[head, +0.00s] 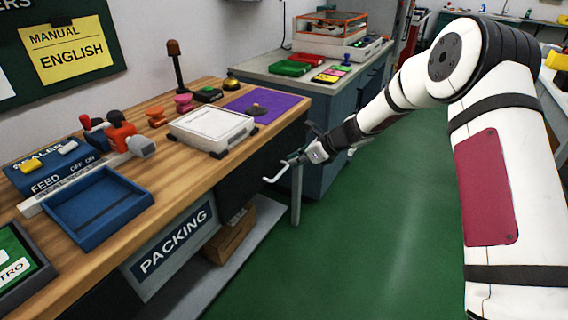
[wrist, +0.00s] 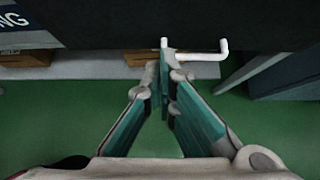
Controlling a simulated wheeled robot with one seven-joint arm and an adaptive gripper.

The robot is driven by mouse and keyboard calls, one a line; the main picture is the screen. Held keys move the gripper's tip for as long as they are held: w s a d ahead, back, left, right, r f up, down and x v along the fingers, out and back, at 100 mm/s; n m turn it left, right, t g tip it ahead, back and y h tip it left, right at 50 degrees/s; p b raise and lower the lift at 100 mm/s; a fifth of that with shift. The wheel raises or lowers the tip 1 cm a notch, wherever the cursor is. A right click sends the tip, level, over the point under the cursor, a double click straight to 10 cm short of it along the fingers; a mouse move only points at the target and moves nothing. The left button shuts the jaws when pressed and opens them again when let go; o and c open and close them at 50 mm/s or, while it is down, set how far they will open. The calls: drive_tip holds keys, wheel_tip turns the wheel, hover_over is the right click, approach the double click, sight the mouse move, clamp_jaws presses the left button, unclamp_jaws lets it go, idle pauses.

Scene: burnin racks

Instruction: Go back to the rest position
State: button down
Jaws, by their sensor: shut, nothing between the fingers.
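My arm reaches in from the right in the head view. My gripper (head: 290,161) is out past the front edge of the packing bench (head: 183,237), over the floor side. In the wrist view my gripper (wrist: 166,72) has its two teal-padded fingers brought together at the tips, with nothing between them. A white bent bar (wrist: 200,55) shows just beyond the fingertips. It also shows in the head view (head: 274,175); I cannot tell whether it touches the fingers.
The wooden bench carries a blue tray (head: 98,206), a white-topped device (head: 211,127) and a purple mat (head: 268,106). A cardboard box (head: 231,236) sits on the shelf below. A grey cabinet (head: 335,120) stands behind my gripper. Green floor (head: 370,240) is clear.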

drive_tip(key=s+d+r+n+g+h, duration=0.1)
drive_tip(key=s+d+r+n+h, duration=0.15)
drive_tip(key=s+r+n, duration=0.7)
drive_tip(key=s+d+r+n+g+h, duration=0.1)
drive_tip(key=s+d+r+n+g, duration=0.3)
drive_tip(key=s+r, duration=0.95)
drive_tip(key=s+d+f+n+t+h, duration=0.15)
drive_tip(key=s+d+n, duration=0.4)
drive_tip(key=s, duration=1.05)
drive_tip(key=s+d+f+n+h, duration=0.1)
drive_tip(key=s+d+n+h, duration=0.35)
drive_tip(key=s, duration=1.05)
wheel_tip(320, 180, up, 18)
drive_tip(key=d+t+y+p, duration=0.1)
drive_tip(key=t+p, duration=0.2)
drive_tip(key=p, duration=1.3)
drive_tip(key=shift+d+r+p, duration=0.15)
drive_tip(key=shift+p, duration=0.15)
drive_tip(key=shift+n, duration=0.25)
